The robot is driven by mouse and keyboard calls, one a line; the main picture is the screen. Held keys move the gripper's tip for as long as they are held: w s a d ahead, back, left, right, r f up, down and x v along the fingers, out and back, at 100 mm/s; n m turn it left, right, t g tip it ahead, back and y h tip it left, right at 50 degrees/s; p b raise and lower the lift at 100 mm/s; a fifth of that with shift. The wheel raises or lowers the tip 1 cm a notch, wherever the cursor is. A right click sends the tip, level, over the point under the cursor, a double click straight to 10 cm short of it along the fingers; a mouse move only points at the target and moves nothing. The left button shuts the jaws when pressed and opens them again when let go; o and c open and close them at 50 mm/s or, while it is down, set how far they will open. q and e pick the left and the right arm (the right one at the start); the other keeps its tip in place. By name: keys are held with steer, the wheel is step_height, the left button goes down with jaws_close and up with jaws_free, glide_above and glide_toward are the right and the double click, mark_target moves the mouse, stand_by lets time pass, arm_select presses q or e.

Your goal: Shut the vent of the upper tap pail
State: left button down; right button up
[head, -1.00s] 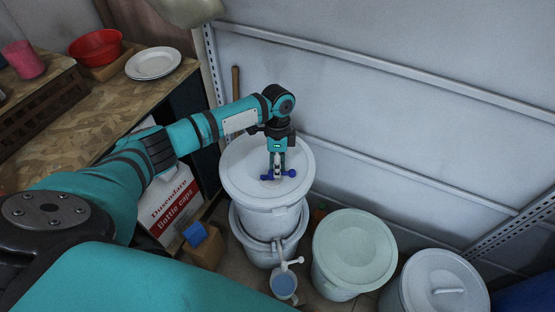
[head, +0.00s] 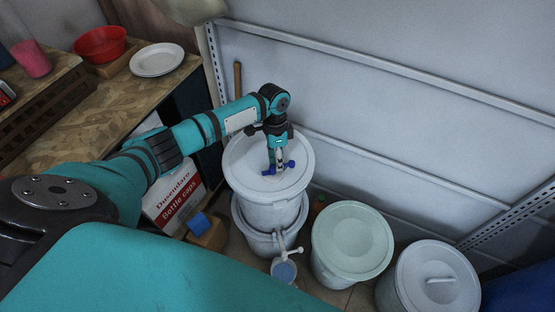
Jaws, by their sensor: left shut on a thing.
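The upper tap pail (head: 240,165) is white with a round white lid and stands on another white pail (head: 242,225). A blue vent (head: 291,164) sits on its lid, right of centre. My left gripper (head: 279,168) points down at the lid and is shut on the vent, between its two blue ends. The fingers hide the vent's middle, and I cannot tell whether it is open or shut. A white tap (head: 290,252) sticks out low at the front, above a cup (head: 284,271) with blue inside. My right gripper is not in view.
Two more lidded pails, one greenish (head: 352,243) and one white (head: 437,282), stand to the right. A bench (head: 75,130) with a red bowl (head: 100,44) and white plates (head: 157,59) is at left. A bottle-caps box (head: 172,195) stands beside the pails. A wall is behind.

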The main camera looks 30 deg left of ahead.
arm_select(q)
steer(key=c, duration=1.4)
jaws_free()
steer(key=shift+s+d, duration=0.1)
steer(key=shift+d, duration=0.05)
steer(key=r, duration=0.4)
steer(key=w+a+r, duration=0.1)
steer(key=r, duration=0.6)
steer(key=shift+w+a+r, duration=0.3)
steer(key=shift+w+r, duration=0.05)
steer(key=shift+r, duration=0.05)
